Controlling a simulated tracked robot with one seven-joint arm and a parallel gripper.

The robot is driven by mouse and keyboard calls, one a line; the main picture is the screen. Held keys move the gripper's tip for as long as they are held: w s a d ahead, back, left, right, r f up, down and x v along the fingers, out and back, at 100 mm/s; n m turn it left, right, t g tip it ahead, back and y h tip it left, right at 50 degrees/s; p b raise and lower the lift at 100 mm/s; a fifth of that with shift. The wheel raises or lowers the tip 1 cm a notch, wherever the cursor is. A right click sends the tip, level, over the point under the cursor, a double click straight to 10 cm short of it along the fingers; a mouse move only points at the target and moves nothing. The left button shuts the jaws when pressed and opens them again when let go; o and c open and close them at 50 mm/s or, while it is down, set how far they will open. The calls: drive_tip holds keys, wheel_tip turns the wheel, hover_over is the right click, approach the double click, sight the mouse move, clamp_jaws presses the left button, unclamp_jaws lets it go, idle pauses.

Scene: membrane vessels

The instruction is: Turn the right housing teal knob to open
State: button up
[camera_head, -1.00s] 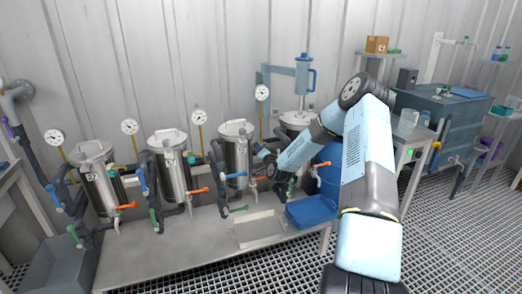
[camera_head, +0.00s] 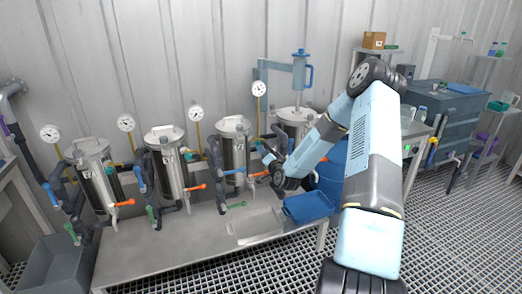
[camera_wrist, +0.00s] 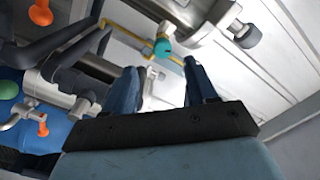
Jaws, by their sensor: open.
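Several steel housings stand in a row on the bench. The right housing (camera_head: 297,117) is partly hidden behind my arm. In the wrist view a teal knob (camera_wrist: 162,47) sits on a valve by a yellow pipe, close to a steel housing. My gripper (camera_wrist: 162,84) is open and empty, with its two blue fingers apart. The teal knob appears beyond the gap between the fingertips, not between them.
A blue tray (camera_head: 306,207) and a pale tray (camera_head: 255,228) lie on the bench (camera_head: 180,250). Orange handles (camera_head: 196,187) and grey pipes crowd the housing fronts. In the wrist view an orange knob (camera_wrist: 40,14) and a green knob (camera_wrist: 8,90) are at the left.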

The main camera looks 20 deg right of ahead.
drive_tip(key=shift+s, duration=2.5)
drive_tip(key=s+a+r+n+g+h, duration=0.1)
drive_tip(key=s+a+r+n+g, duration=0.4)
drive_tip(key=r, duration=0.4)
drive_tip(key=s+a+r+n+g, duration=0.2)
drive_tip(key=s+r+n+g, duration=0.1)
drive_tip(key=s+r, duration=0.55)
drive_tip(key=s+a+r+g, duration=0.1)
drive_tip(key=s+r, duration=0.3)
drive_tip(key=s, duration=0.6)
drive_tip(key=s+a+r+g, duration=0.1)
drive_tip(key=s+r, duration=0.3)
drive_tip(key=s, duration=0.6)
drive_tip(key=s+a+r+n+g, duration=0.1)
drive_tip(key=s+r, duration=0.3)
drive_tip(key=s, duration=0.6)
drive_tip(key=shift+s+a+r+g, duration=0.15)
drive_tip(key=shift+a+r+g, duration=0.3)
drive_tip(key=shift+g, duration=0.25)
